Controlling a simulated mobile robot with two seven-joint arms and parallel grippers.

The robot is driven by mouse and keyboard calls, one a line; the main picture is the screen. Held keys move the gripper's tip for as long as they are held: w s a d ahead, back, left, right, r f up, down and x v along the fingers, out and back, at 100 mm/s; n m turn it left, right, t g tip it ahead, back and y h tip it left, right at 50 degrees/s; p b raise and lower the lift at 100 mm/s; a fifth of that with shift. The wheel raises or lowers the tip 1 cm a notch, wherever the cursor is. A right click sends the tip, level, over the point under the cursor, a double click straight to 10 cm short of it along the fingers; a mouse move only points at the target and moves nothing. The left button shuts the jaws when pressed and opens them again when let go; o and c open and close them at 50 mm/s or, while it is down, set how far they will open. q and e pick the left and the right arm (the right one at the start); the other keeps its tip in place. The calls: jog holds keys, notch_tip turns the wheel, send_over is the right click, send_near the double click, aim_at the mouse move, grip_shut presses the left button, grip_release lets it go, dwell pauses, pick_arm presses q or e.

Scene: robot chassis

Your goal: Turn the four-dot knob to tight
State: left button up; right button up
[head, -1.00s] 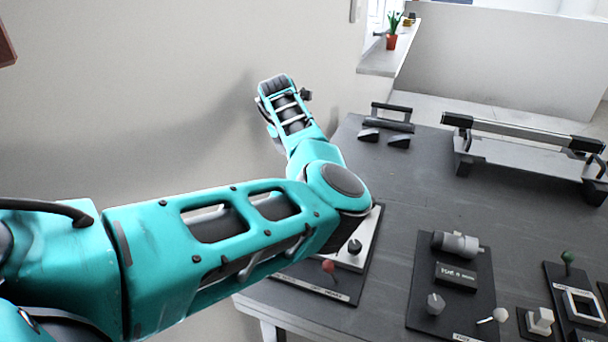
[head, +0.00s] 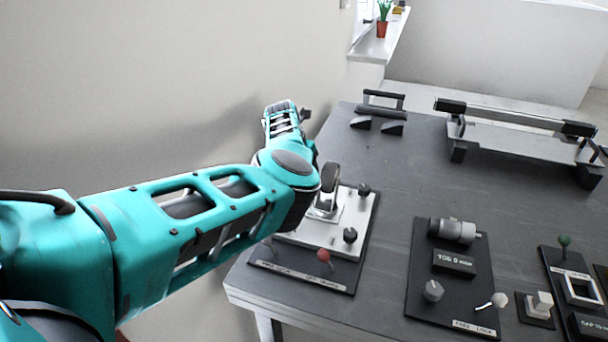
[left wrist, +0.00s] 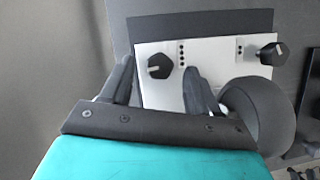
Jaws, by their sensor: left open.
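In the left wrist view a dark knob (left wrist: 159,66) with a pale pointer mark sits on a white plate (left wrist: 215,82). A column of several black dots is beside it, seemingly the four-dot knob. My left gripper (left wrist: 158,72) is open, one finger on each side of this knob in the picture; contact cannot be told. A second dark knob (left wrist: 272,54) with fewer dots is to the right. In the head view my left arm hides the gripper and part of the white plate (head: 327,239). My right gripper is not in view.
A dark wheel (head: 330,178) stands on the plate, close to my right-hand finger in the wrist view (left wrist: 262,110). Two dark knobs (head: 350,235) and a red-tipped lever (head: 324,256) show on the panel. Another panel (head: 425,265) lies to the right, with clear table between.

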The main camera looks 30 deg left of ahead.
pick_arm(q)
jog(key=shift+x, duration=0.75)
jog(key=shift+c, duration=0.2)
jog(key=c, duration=1)
